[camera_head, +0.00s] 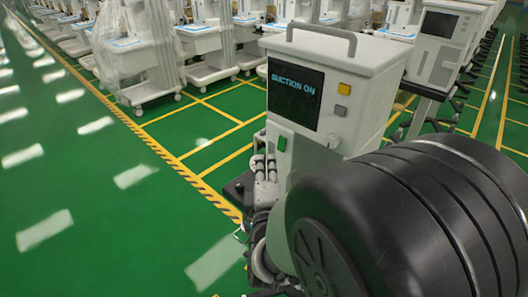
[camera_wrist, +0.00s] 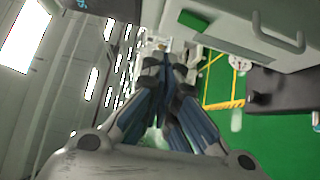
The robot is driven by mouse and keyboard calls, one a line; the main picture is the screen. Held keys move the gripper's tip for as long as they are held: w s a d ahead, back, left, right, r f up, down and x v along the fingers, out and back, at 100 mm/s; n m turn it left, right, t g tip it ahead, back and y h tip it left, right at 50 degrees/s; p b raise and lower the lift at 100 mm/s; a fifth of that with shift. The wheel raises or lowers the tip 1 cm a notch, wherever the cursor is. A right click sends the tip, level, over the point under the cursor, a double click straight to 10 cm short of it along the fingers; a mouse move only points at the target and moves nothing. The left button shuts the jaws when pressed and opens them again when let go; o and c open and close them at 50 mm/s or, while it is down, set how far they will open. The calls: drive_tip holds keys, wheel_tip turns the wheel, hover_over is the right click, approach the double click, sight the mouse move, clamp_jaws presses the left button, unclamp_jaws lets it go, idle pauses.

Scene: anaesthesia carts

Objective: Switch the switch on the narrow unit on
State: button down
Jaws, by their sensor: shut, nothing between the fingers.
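The narrow unit (camera_head: 345,92) is a white cabinet with a grey top handle. Its dark screen (camera_head: 296,95) reads "SUCTION ON". A green switch (camera_head: 281,143) sits low on its front, below the screen; a green patch (camera_wrist: 192,20) on a pale face shows at the top of the wrist view. My gripper (camera_head: 264,162) is just left of and below the green switch in the head view. In the wrist view my gripper (camera_wrist: 168,62) has its fingers together and empty, beneath the green patch. I cannot tell whether it touches the unit.
My black arm link hides the unit's lower right part. Rows of carts (camera_head: 140,55) stand behind. The green floor (camera_head: 90,190) at left is clear.

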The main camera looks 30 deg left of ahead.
drive_tip(key=v, duration=0.2)
drive_tip(key=shift+s+r, duration=0.2)
drive_tip(key=shift+s, duration=0.15)
drive_tip(key=shift+d, duration=0.1)
drive_tip(key=d+r+m+g+h, duration=0.2)
drive_tip(key=d+m+g+h, duration=0.3)
drive_tip(key=d+m, duration=1.05)
drive_tip(key=s+d+f+m+g+h, duration=0.1)
drive_tip(key=s+d+m+g+h, duration=0.3)
drive_tip(key=s+d, duration=1.6)
drive_tip(key=d+m+g, duration=0.1)
drive_tip(key=m+g, duration=0.1)
drive_tip(key=m, duration=0.2)
drive_tip(key=shift+d+f+m, duration=0.25)
drive_tip(key=shift+f+m, duration=0.05)
drive_tip(key=shift+m, duration=0.05)
